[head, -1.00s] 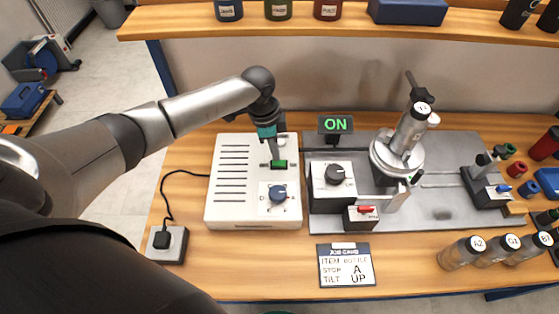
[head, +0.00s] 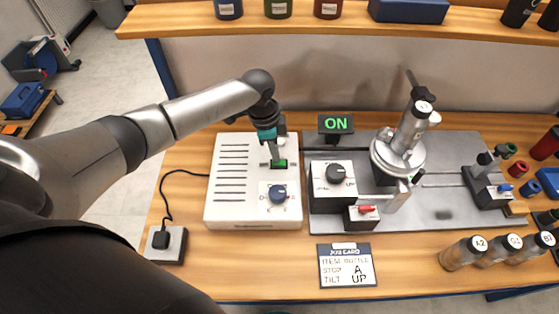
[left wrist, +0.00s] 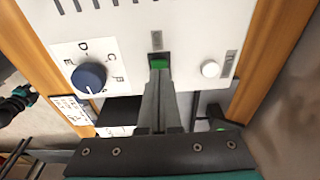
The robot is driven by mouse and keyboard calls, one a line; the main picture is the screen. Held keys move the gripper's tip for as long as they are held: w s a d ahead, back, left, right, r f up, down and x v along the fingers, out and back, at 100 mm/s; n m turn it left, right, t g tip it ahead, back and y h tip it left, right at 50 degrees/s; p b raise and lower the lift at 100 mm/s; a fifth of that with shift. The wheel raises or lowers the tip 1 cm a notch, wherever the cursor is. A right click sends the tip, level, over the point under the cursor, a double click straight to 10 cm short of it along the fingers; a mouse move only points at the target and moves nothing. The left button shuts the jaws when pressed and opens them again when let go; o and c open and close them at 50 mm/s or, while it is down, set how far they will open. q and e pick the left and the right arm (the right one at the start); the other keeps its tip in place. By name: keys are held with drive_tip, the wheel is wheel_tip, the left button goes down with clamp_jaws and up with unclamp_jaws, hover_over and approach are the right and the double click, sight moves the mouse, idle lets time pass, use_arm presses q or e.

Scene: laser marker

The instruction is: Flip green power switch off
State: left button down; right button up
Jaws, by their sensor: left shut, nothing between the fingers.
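The green power switch (head: 281,163) is on the top face of the white control box (head: 226,206). In the left wrist view the green switch (left wrist: 159,64) shows just beyond my fingertips, partly covered by them. My left gripper (head: 276,162) is shut and empty, with its tips at the switch; I cannot tell whether they touch it. The left fingers also show in the left wrist view (left wrist: 159,80). A display (head: 335,124) beside the box reads ON in green. My right gripper is not in the head view.
A blue knob (head: 278,193) sits below the switch on the box. The marking fixture (head: 397,153) stands to the right on a grey plate. A job card (head: 346,265) lies in front.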

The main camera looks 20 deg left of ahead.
use_arm(q)
drive_tip(key=shift+f+b, duration=0.35)
drive_tip(key=shift+f, duration=0.25)
wheel_tip(320, 180, up, 7)
drive_tip(key=p, duration=0.8)
drive_tip(key=shift+r, duration=0.1)
idle(0.4)
